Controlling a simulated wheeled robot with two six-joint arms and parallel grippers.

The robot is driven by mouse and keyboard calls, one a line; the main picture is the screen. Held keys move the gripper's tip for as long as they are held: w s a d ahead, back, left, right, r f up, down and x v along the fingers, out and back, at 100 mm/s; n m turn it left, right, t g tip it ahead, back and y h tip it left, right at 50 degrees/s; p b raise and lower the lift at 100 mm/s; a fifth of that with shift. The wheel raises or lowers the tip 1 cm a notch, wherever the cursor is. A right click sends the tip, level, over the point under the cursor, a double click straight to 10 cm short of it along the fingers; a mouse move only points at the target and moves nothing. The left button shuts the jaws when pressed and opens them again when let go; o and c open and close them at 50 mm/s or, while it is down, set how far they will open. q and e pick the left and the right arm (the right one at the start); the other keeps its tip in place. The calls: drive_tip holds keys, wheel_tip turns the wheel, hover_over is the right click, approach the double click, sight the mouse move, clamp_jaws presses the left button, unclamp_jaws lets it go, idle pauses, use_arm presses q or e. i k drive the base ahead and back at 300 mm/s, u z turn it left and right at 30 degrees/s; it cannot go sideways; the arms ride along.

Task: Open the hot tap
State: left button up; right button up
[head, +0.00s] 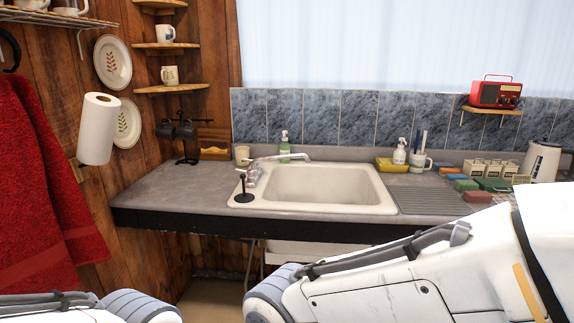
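A chrome tap (256,170) stands on the left rim of the white sink (384,207), and its spout reaches right over the basin. Its handles are small and close together at the left end. I cannot tell which one is hot or how either is turned. No running water shows under the spout. Neither of my grippers is in view. Only links of my two arms show along the bottom edge, in front of and below the counter.
A black upright item (243,192) stands on the sink rim just in front of the tap. A cream cup (242,154) and a green soap bottle (285,146) stand behind it. A black mug stand (186,140) is further left. The counter (165,190) left of the sink is clear.

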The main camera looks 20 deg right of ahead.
sight(250, 172)
drive_tip(key=u, duration=0.1)
drive_tip(key=i, duration=0.75)
drive_tip(key=u, duration=0.6)
drive_tip(key=i, duration=0.85)
drive_tip(key=z, duration=0.4)
drive_tip(key=i, duration=0.8)
drive_tip(key=z, duration=0.45)
